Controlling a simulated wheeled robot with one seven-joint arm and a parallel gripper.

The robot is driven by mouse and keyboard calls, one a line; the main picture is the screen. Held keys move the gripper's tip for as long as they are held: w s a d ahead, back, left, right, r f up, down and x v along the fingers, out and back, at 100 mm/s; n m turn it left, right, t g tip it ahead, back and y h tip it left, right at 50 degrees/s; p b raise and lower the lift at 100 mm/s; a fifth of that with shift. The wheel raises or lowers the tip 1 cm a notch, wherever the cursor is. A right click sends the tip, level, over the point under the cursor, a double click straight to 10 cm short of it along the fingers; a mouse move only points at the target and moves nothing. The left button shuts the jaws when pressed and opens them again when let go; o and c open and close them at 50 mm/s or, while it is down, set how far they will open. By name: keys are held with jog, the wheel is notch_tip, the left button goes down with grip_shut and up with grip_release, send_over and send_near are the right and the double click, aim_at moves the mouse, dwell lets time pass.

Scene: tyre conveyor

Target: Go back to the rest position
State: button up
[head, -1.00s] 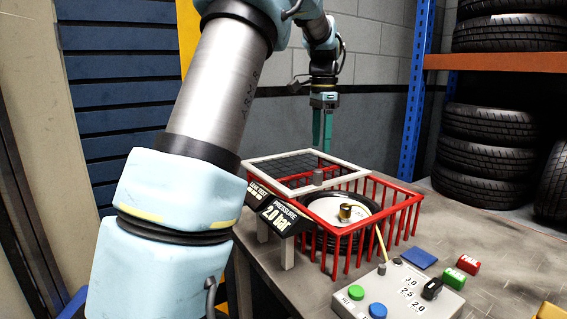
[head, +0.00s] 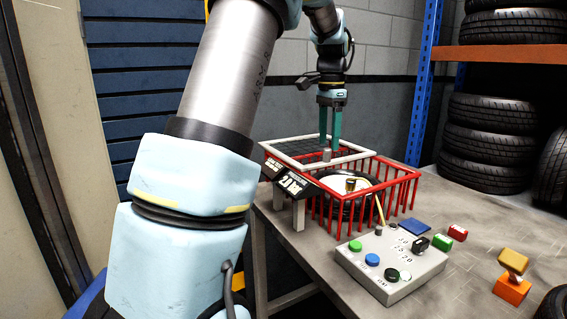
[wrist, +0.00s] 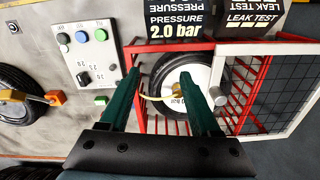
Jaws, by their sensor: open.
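My gripper (head: 331,128) is open and empty. In the head view its teal fingers point down in front of the grid lid of the red cage. In the wrist view the gripper (wrist: 160,95) has its two teal fingers spread apart over the cage, with nothing between them held. The red cage (head: 408,190) stands on the table with a tyre and its white wheel (head: 340,183) inside. A brass fitting with a yellow hose (wrist: 160,98) sits on the wheel. The white-framed lid (head: 297,158) lies at the cage's left side.
A control box (head: 400,285) with coloured buttons and a knob stands in front of the cage. Small red, green and orange blocks (head: 512,288) lie to its right. Stacked tyres (head: 485,140) and a blue rack post (head: 424,90) stand behind. Pressure signs (head: 290,185) stand at the cage's left.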

jog(key=s+a+f+n, duration=0.6)
jog(key=s+a+f, duration=0.1)
jog(key=s+a, duration=0.2)
jog(key=s+a+f+n+t, duration=0.1)
jog(key=s+a+f+n, duration=0.5)
jog(key=s+a+f, duration=0.2)
jog(key=s+a, duration=0.1)
jog(key=s, duration=0.1)
jog(key=shift+s+a+f+n, duration=0.2)
jog(key=shift+s+f+n, duration=0.1)
jog(key=shift+s, duration=0.1)
